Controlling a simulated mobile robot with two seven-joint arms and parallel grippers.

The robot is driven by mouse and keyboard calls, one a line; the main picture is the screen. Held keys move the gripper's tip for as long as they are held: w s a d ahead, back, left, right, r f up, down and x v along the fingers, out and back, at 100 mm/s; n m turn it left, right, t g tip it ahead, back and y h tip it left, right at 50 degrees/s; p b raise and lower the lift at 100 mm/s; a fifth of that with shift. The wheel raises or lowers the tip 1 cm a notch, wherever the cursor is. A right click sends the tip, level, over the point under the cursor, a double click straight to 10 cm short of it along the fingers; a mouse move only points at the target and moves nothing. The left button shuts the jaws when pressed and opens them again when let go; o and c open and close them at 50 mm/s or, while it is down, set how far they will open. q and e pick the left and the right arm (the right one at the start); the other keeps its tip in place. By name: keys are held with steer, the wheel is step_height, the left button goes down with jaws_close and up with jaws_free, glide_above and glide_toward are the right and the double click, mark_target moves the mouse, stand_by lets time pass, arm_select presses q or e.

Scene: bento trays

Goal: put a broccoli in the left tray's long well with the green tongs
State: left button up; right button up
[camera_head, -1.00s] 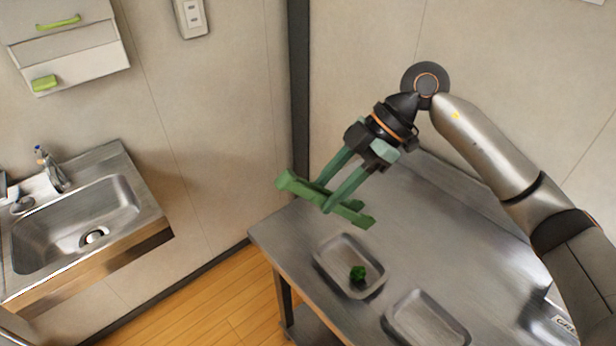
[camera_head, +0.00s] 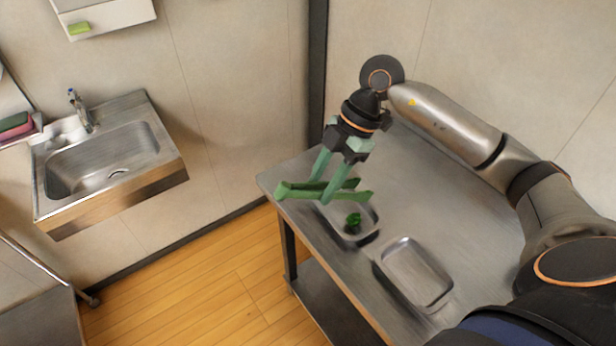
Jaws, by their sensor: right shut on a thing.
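The green tongs (camera_head: 296,192) are in my right gripper (camera_head: 325,185), which is shut on them above the steel table's left end. They lie roughly level, with two long arms. A dark green broccoli (camera_head: 353,219) lies in a shallow steel tray (camera_head: 337,214), just below and to the right of the tongs, which partly cover that tray's far side. The tongs hold nothing that I can see. A second, empty steel tray (camera_head: 415,272) lies to the right and nearer. No long well shows in either tray. My left gripper is out of view.
The steel table (camera_head: 450,200) has free room behind and right of the trays. A sink (camera_head: 105,160) hangs on the left wall, with wooden floor (camera_head: 215,290) between it and the table. A pink and green sponge (camera_head: 15,126) lies at the left edge.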

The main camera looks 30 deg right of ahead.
step_height(320, 180, down, 4)
steer(key=b, duration=0.3)
steer(key=shift+b, duration=0.35)
steer(key=shift+o, duration=0.8)
steer(key=shift+r+p, duration=0.4)
steer(key=shift+f, duration=0.1)
steer(key=shift+f+b, duration=0.9)
steer(key=shift+f, duration=0.8)
steer(key=shift+f, duration=0.15)
step_height(320, 180, down, 3)
steer(key=shift+f+b, duration=0.1)
steer(key=shift+b, duration=0.7)
steer(key=shift+c, duration=0.2)
